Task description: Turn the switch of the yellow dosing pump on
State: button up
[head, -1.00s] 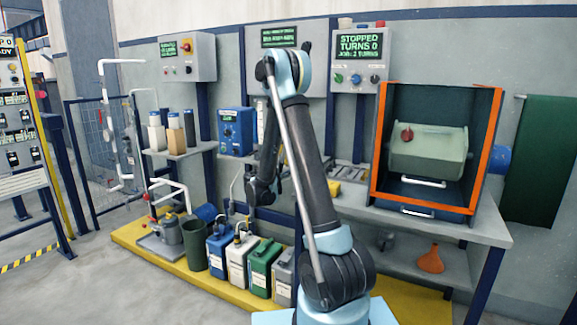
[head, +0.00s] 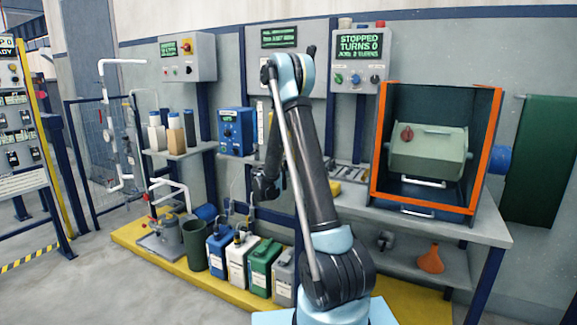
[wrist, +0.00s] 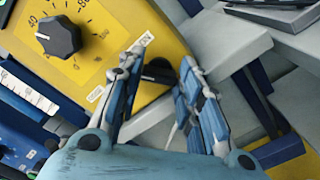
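The yellow dosing pump (wrist: 145,28) fills the upper left of the wrist view. A black pointer knob (wrist: 58,36) with a printed scale is on its face. A smaller dark part (wrist: 158,70), perhaps the switch, sits near the pump's lower edge, partly in shadow. My gripper (wrist: 164,62) is open, its two fingers on either side of this dark part; I cannot tell whether they touch it.
A blue pump (head: 236,130) stands on a shelf to the left. Several canisters, including a green one (head: 264,264), stand on the yellow platform (head: 140,240) below. An orange-edged cabinet (head: 440,150) stands on the bench at the right. Grey ledges (wrist: 230,40) lie beside my fingers.

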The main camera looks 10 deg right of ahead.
jog(key=shift+s+d, duration=0.1)
jog(key=shift+d, duration=0.05)
jog(key=shift+m, duration=0.5)
jog(key=m, duration=0.5)
jog(key=shift+s+f+m, duration=0.1)
jog(key=shift+f+m, duration=0.1)
jog(key=shift+m, duration=0.1)
jog(key=m, duration=0.4)
jog(key=shift+f, duration=0.1)
jog(key=shift+m, duration=1.6)
jog(key=o, duration=1.1)
jog(key=shift+w+f, duration=0.1)
jog(key=shift+w, duration=0.1)
jog(key=shift+c, duration=0.2)
